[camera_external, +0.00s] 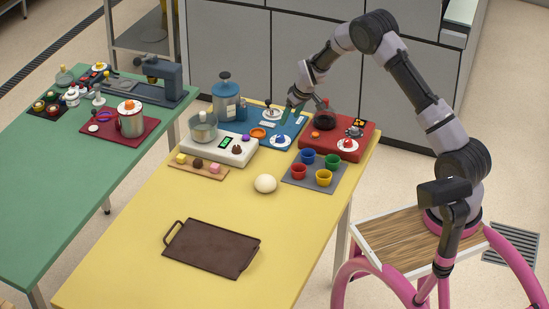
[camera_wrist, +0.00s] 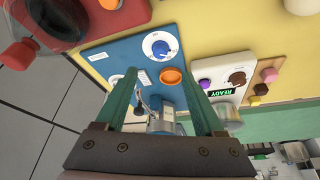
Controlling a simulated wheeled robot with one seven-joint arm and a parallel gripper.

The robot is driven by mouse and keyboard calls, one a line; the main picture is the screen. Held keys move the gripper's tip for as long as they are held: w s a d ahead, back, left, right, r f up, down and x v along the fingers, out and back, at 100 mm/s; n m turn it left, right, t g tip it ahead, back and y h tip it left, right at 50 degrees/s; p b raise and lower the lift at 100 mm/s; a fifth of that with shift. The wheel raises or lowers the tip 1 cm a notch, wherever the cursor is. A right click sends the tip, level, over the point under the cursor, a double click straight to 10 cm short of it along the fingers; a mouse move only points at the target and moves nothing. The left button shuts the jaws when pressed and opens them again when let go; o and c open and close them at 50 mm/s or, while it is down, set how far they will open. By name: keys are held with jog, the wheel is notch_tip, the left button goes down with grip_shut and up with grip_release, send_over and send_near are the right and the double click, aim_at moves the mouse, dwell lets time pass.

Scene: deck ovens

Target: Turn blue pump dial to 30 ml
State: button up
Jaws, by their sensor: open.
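The blue pump board (camera_external: 290,128) lies at the back of the yellow table; it also shows in the wrist view (camera_wrist: 118,52). Its dial (camera_wrist: 160,46) is a white disc with a blue knob and small marks, too small to read; it also shows in the external view (camera_external: 280,141). An orange round cup or ring (camera_wrist: 171,75) is beside the dial. My gripper (camera_wrist: 159,74) has two green fingers spread wide, with nothing held between them. In the external view my gripper (camera_external: 293,101) hangs above the back of the board, apart from the dial.
A red unit (camera_external: 362,133) with a dark flask (camera_external: 325,117) stands close right of my gripper. Colored cups on a grey mat (camera_external: 300,182) are in front. The table's front is mostly clear around a dark tray (camera_external: 212,248).

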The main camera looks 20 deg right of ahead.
aim_at(281, 136)
jog(key=x, duration=1)
jog(key=shift+f, duration=0.3)
grip_shut()
